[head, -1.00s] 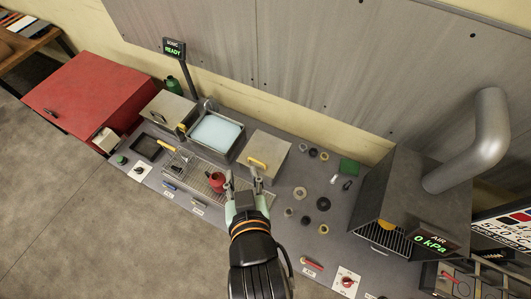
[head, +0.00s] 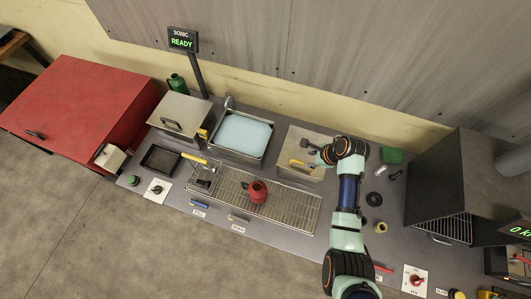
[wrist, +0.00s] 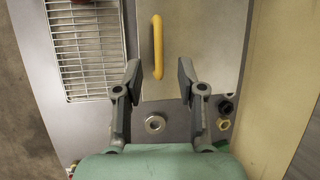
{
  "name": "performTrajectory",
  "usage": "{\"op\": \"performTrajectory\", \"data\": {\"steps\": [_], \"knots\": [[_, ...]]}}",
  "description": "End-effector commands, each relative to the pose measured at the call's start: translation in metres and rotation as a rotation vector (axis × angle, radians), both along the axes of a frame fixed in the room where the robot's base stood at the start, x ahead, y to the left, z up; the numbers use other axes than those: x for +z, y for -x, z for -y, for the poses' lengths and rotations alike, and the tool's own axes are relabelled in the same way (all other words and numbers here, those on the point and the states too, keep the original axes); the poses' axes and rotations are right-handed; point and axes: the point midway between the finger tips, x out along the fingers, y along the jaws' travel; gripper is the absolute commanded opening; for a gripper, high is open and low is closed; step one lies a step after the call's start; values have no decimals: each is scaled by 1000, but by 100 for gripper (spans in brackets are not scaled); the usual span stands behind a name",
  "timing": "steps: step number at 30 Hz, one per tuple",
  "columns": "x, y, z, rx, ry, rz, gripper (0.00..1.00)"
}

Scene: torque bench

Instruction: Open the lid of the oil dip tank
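A metal tank with a flat grey lid (head: 297,142) stands right of the blue bath. It carries a yellow bar handle (head: 300,164); no readable label names it. The lid is shut. The handle also shows in the wrist view (wrist: 157,46), lengthwise, just beyond the fingertips and roughly centred between them. My gripper (wrist: 160,80) is open and empty over the lid's near edge. In the head view my gripper (head: 313,156) is beside the handle, partly hidden by my wrist. I cannot tell its exact height above the lid.
A blue bath (head: 243,133) and another lidded box (head: 182,112) with a dark handle stand to the left. A red pot (head: 257,191) sits on a wire rack (head: 290,206). Small rings and a green block (head: 391,155) lie right of the tank.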

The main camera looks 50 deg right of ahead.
Motion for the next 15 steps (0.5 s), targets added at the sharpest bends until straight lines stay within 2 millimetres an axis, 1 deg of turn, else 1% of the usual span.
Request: {"op": "performTrajectory", "data": {"steps": [3, 5, 12, 15], "knots": [[-2, 0, 0, -7, -5, -1, 39], [-7, -3, 0, -6, -6, -1, 39], [-48, -21, 0, -2, -4, -3, 39], [-61, -28, 2, -2, -3, -2, 39]]}}
